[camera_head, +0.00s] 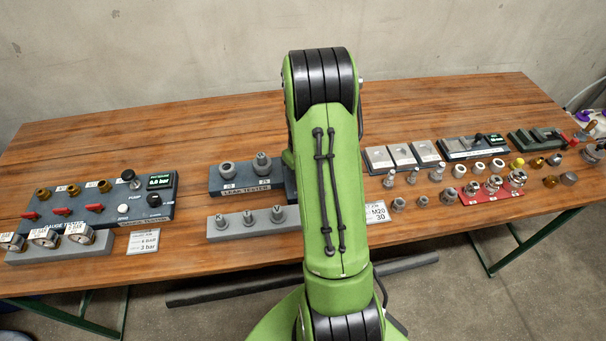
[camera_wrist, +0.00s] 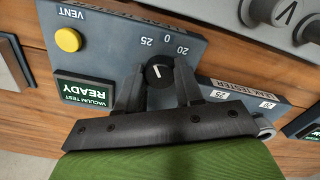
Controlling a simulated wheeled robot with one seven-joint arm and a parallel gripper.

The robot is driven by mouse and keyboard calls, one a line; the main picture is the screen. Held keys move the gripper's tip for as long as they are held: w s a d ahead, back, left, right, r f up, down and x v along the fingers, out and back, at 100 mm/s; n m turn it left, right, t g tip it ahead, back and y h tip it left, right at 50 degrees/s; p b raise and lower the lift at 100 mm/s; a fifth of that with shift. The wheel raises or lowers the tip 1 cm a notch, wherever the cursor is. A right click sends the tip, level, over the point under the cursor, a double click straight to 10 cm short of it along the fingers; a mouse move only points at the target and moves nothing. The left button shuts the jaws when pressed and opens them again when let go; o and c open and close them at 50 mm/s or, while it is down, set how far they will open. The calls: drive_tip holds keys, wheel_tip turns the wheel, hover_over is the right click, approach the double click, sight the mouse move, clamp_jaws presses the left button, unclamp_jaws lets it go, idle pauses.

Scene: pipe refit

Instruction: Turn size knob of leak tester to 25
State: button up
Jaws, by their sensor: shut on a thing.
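The leak tester (camera_head: 247,185) is a dark blue-grey box in the middle of the table, its right part hidden behind my arm. In the wrist view its panel (camera_wrist: 112,45) appears upside down. The size knob (camera_wrist: 158,73) is round and black with a short white pointer mark, below the printed marks 25, 0 and 20. The pointer lies close to the 0 mark; its exact angle is hard to tell. My gripper (camera_wrist: 158,80) is shut on the knob, one finger on each side. The gripper and knob are hidden in the head view.
A yellow VENT button (camera_wrist: 67,39) and a READY display (camera_wrist: 84,93) are on the same panel. A grey rack (camera_head: 250,222) with several fittings stands in front of the tester. The gauge tester (camera_head: 100,212) is at left; several fittings stand at right.

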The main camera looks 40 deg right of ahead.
drive_tip(key=shift+n, duration=1)
drive_tip(key=o, duration=1)
drive_tip(key=shift+o, duration=0.2)
wheel_tip(320, 180, up, 16)
drive_tip(key=p, duration=0.3)
drive_tip(key=shift+p, duration=0.3)
drive_tip(key=shift+f, duration=0.15)
